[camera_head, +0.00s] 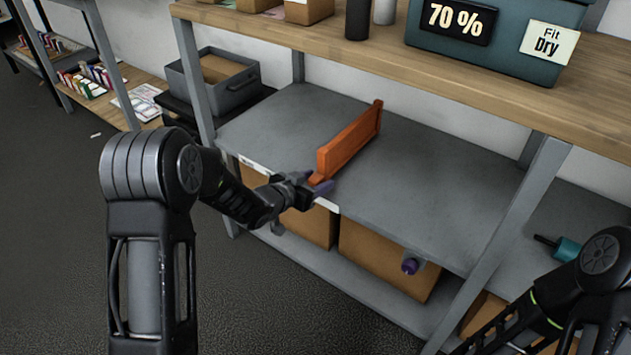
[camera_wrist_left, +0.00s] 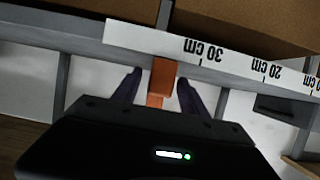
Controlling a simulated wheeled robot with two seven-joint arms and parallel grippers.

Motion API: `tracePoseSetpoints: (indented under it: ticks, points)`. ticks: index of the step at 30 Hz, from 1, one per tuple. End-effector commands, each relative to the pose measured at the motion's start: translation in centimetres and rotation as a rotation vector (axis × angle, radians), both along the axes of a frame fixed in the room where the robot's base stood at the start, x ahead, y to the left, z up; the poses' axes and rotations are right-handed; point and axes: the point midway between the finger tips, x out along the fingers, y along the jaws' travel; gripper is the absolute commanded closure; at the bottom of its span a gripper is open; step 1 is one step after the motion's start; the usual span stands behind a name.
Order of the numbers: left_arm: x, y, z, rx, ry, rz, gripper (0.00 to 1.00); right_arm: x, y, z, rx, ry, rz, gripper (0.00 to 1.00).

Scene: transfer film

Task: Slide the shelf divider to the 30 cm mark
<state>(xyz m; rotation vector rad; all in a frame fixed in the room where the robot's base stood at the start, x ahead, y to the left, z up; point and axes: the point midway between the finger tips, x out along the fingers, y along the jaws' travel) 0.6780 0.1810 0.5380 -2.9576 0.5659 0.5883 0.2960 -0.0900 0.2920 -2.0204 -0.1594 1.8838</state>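The orange shelf divider (camera_head: 349,143) stands upright across the grey middle shelf (camera_head: 425,180), from the front edge towards the back. Its front end (camera_wrist_left: 162,76) shows in the left wrist view between the purple fingers of my left gripper (camera_wrist_left: 160,90). The fingers stand on either side with a visible gap on the left. In the head view my left gripper (camera_head: 318,185) is at the divider's front end. The white scale (camera_wrist_left: 230,58) reads upside down in the wrist view. The divider is left of its 30 cm label there. My right gripper is out of view.
A grey shelf post (camera_head: 510,235) is to the right. A wooden shelf (camera_head: 400,58) with a teal bin (camera_head: 490,62) hangs above. The middle shelf is clear around the divider.

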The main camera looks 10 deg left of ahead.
Motion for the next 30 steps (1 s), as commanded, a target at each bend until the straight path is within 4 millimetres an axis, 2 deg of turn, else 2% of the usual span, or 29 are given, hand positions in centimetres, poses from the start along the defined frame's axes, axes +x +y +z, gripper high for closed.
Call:
tracePoseSetpoints:
  ticks: [2,18,30]
  points:
    - [-0.02,0.01,0.01,0.0,0.0,0.0,0.56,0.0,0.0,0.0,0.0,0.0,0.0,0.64]
    - [-0.03,0.02,0.01,0.0,0.0,0.0,1.0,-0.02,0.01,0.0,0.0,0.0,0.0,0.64]
    - [-0.04,0.03,0.0,0.0,0.0,0.0,1.0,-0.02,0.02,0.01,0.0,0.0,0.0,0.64]
